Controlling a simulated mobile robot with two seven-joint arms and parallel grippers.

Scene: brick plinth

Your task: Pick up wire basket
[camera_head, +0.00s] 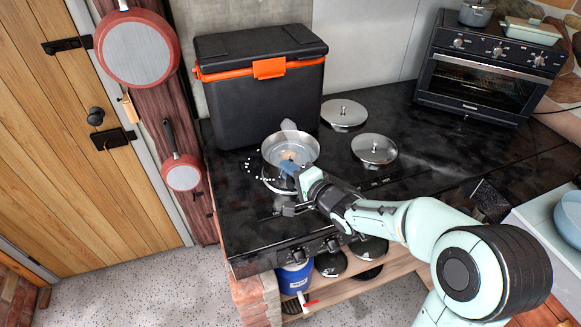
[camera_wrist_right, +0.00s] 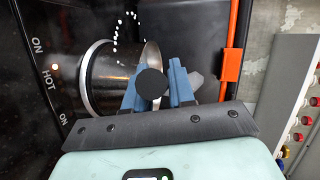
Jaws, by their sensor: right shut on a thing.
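A round, shiny metal vessel (camera_head: 304,146) stands on the black stove top, in front of the big black box. No wire mesh shows clearly, so I cannot tell whether it is the wire basket. My right gripper (camera_head: 288,167) reaches in from the right, its blue fingers at the vessel's near side. In the right wrist view the vessel (camera_wrist_right: 108,78) lies just beyond and left of the fingers (camera_wrist_right: 152,90). A dark round disc (camera_wrist_right: 151,84) sits between them and hides the grip. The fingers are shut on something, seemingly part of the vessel. My left gripper is out of view.
The black box (camera_head: 262,95) with an orange latch stands close behind the vessel. Two metal lids (camera_head: 343,112) (camera_head: 374,149) lie to the right on the stove. A small oven (camera_head: 488,72) stands at the back right. Pans hang on the left.

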